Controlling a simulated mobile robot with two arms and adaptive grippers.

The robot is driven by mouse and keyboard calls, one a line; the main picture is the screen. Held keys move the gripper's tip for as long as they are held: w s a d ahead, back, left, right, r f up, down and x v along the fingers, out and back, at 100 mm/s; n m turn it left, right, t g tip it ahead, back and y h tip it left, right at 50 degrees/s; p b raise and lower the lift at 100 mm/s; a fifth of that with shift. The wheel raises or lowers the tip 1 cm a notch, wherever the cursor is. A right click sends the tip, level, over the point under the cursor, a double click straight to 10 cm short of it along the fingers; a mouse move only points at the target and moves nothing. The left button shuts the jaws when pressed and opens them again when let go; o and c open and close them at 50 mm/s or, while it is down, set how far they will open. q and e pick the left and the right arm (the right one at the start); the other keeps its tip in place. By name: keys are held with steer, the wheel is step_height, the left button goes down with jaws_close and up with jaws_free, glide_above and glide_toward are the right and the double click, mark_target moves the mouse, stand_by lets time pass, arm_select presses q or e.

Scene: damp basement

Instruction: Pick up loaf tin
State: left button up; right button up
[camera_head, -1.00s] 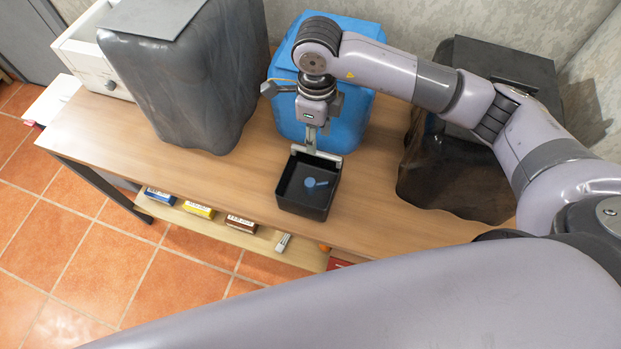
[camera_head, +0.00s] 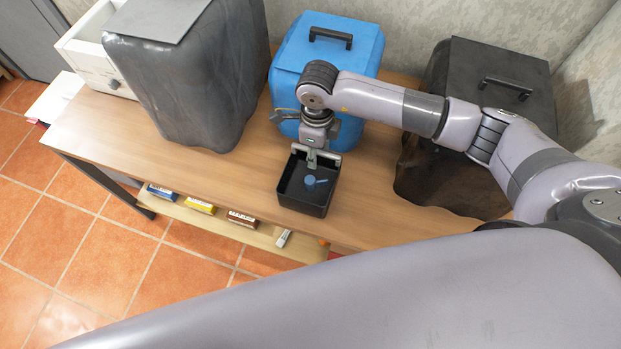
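The black loaf tin (camera_head: 303,206) stands upright on the wooden bench top near its front edge. It is open at the top. A small blue disc (camera_head: 309,181) and a small blue piece beside it show on its inside floor. My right gripper (camera_head: 315,160) points down at the tin's far wall, with its fingers at the rim. One finger shows on the near, inner side of that wall. The other side is hidden, so I cannot tell whether the fingers are shut on it. My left gripper is out of view.
On the bench (camera_head: 160,150), a dark draped box (camera_head: 195,85) stands left, a blue case (camera_head: 365,60) behind my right arm, and a black case (camera_head: 525,70) right. Small boxes (camera_head: 200,205) sit on the lower shelf. Bare wood lies left of the tin.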

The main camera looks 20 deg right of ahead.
steer(key=shift+c, duration=0.5)
jaws_close()
stand_by(0.6)
